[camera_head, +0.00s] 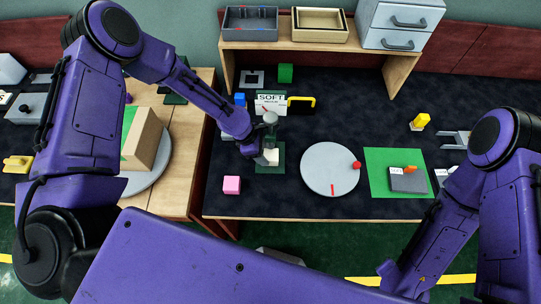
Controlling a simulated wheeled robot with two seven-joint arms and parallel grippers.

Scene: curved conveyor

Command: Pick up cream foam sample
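The cream foam sample (272,155) is a small pale block at a dark green pad (270,169), in front of a white sign (270,98) reading "SOFT". My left gripper (265,153) is down at the block, with a grey finger beside its left side. The gripper and wrist partly cover the block and pad. Whether the fingers touch or grip the block is not clear. My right gripper (450,157) shows two grey fingers spread apart at the right of the table, partly hidden by my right arm. No object shows between them.
A pink cube (231,184) lies front left of the pad. A round grey disc (330,169) and a green mat (380,162) with a grey block (408,182) lie to the right. A yellow handle (302,101) and blue cube (240,99) are behind. A shelf (300,45) stands at the back.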

